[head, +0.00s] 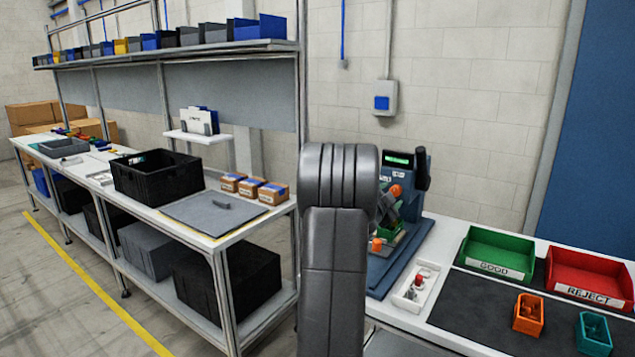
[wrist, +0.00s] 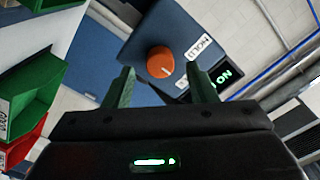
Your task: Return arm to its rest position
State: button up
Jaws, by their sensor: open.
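My gripper (wrist: 160,76) shows in the wrist view with its two fingers apart and nothing between them. Beyond the fingertips is an orange knob (wrist: 160,61) on a blue test machine, apart from the fingers as far as I can tell. A display (wrist: 223,74) with green letters ending in "ON" is right of the knob. In the head view my grey arm stands upright in the middle, in front of the blue machine (head: 421,162). The arm hides part of the machine, and my gripper cannot be made out clearly there.
The left bench holds a black crate (head: 157,178) and small boxes (head: 273,193). Floor at left is clear.

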jog(key=b+v, duration=0.2)
jog(key=v, duration=1)
jog(key=p+x, duration=0.2)
jog(key=x, duration=1.1)
jog(key=shift+w+d+p, duration=0.2)
jog(key=shift+w+p, duration=0.05)
jog(key=shift+p, duration=0.15)
jog(key=shift+w+d+r+n+p, duration=0.2)
jog(key=shift+w+n+p, duration=0.1)
jog(key=shift+p, duration=0.15)
jog(key=shift+s+a+r+n+p, duration=0.1)
jog(key=shift+n+p, duration=0.8)
jog(key=shift+n, duration=0.2)
jog(key=n+p, duration=0.3)
jog(key=n, duration=0.1)
jog(key=n+p, duration=0.5)
jog(key=p, duration=0.1)
jog(key=shift+f+b+v, duration=0.15)
jog(key=shift+b+v, duration=0.35)
jog(key=shift+v, duration=0.95)
jog(key=shift+f+b+v, duration=0.15)
jog(key=shift+b+v, duration=0.3)
jog(key=shift+v, duration=1)
